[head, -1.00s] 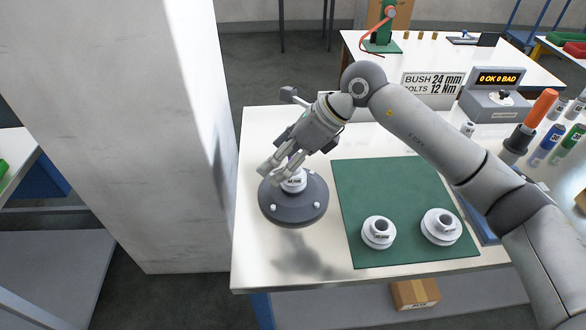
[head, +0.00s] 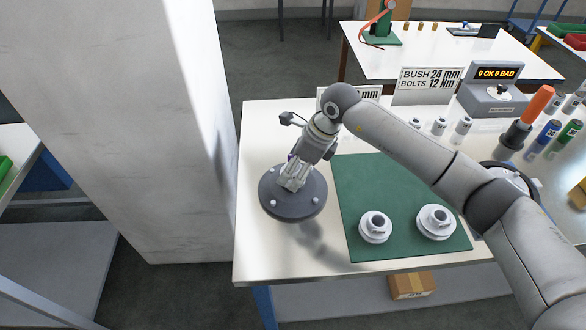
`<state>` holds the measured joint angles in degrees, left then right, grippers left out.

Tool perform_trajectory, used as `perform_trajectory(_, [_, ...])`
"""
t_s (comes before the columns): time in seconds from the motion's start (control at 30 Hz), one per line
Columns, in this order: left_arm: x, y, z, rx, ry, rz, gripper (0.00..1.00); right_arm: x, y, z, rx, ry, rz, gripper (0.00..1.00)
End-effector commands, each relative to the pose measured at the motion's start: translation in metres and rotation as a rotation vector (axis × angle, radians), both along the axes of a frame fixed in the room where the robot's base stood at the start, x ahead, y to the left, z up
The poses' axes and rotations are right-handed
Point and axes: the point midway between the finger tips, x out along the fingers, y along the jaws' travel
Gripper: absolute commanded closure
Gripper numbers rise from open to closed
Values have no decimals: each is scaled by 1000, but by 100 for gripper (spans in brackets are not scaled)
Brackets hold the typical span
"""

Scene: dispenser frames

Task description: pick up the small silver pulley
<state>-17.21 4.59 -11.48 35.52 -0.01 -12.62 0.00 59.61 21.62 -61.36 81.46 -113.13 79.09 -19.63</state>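Two silver pulleys lie on the green mat (head: 400,185): a smaller one (head: 375,227) on the left and a larger one (head: 436,222) on the right, both with hubs up. My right gripper (head: 293,183) points down over the middle of a dark round base (head: 292,206), to the left of the mat and apart from both pulleys. Its fingers hide the centre of the base, where a pale labelled part stood earlier. Whether they are open or grip that part is not clear. My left gripper is out of view.
A card reading "BUSH 24 mm, BOLTS 12 Nm" (head: 430,80) and a counter box (head: 497,88) stand at the back. Several small silver parts (head: 439,126) and an orange-handled tool (head: 530,115) are at the right. A pale pillar (head: 175,130) stands left of the table.

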Motion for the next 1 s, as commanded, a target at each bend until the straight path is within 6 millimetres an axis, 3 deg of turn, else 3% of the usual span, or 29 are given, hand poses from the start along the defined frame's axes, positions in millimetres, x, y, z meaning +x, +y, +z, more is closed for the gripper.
perform_trajectory(0.13, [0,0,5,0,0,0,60,2,6,-13,1,1,0,22])
perform_trajectory(0.37, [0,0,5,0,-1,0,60,3,6,-15,1,-3,0,22])
perform_trajectory(0.83, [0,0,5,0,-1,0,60,3,6,-15,1,-2,1,80])
perform_trajectory(1.0, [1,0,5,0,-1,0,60,3,6,-14,2,-3,0,81])
